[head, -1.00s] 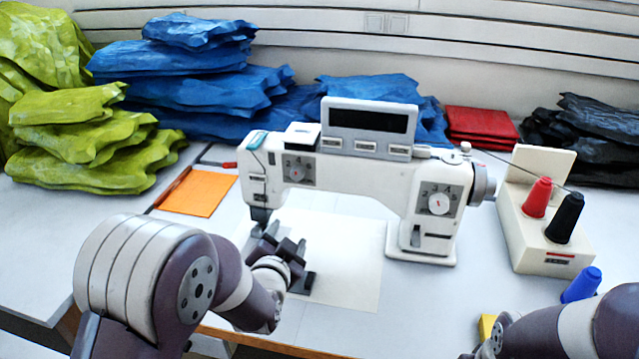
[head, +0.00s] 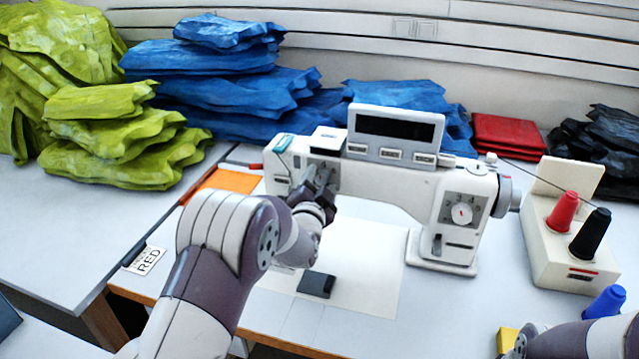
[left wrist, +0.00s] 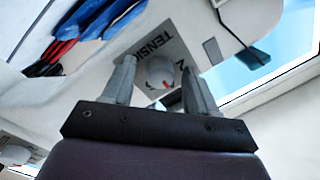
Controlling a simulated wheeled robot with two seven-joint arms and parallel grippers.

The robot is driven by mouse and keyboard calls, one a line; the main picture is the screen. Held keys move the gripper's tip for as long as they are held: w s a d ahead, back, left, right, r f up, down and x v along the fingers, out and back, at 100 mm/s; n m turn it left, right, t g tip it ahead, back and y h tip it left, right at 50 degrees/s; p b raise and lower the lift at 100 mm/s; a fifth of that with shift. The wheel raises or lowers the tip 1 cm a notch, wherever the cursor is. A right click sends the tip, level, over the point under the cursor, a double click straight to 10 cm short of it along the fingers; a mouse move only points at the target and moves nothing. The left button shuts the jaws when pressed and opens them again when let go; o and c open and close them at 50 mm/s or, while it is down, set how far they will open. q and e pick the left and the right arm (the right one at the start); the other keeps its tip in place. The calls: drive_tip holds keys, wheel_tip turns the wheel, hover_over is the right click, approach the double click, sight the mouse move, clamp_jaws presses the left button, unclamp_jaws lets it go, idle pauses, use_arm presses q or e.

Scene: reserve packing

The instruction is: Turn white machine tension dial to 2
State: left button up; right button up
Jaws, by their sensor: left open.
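The white sewing machine (head: 385,182) stands on the table. The tension dial (left wrist: 160,72), a round white knob with a red mark, shows in the left wrist view on a grey panel with the word TENSION partly readable. In the head view my left gripper hides this dial. My left gripper (head: 319,178) is open in front of that panel; in the left wrist view its two fingers (left wrist: 157,78) stand on either side of the knob with gaps. Which number the mark points to cannot be read. My right gripper is not in view; only part of the right arm shows.
A second dial (head: 462,213) is on the machine's right column. A black block (head: 316,284) lies on the pale plate below the left gripper. A spool stand (head: 550,262) with red and black spools is at right. A blue spool (head: 604,302) lies near it. Folded fabrics fill the back.

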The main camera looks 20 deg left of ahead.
use_arm(q)
drive_tip(key=shift+c, duration=0.3)
drive_tip(key=c, duration=1)
drive_tip(key=shift+f+n+b, duration=0.1)
drive_tip(key=shift+n+b, duration=0.55)
drive_tip(key=shift+n, duration=0.35)
drive_tip(key=n+b, duration=0.2)
drive_tip(key=n, duration=0.2)
drive_tip(key=shift+g, duration=0.3)
drive_tip(key=n+h+b, duration=0.1)
drive_tip(key=n+b, duration=0.2)
drive_tip(key=n, duration=0.2)
drive_tip(key=shift+r+n, duration=0.2)
drive_tip(key=shift+n, duration=0.1)
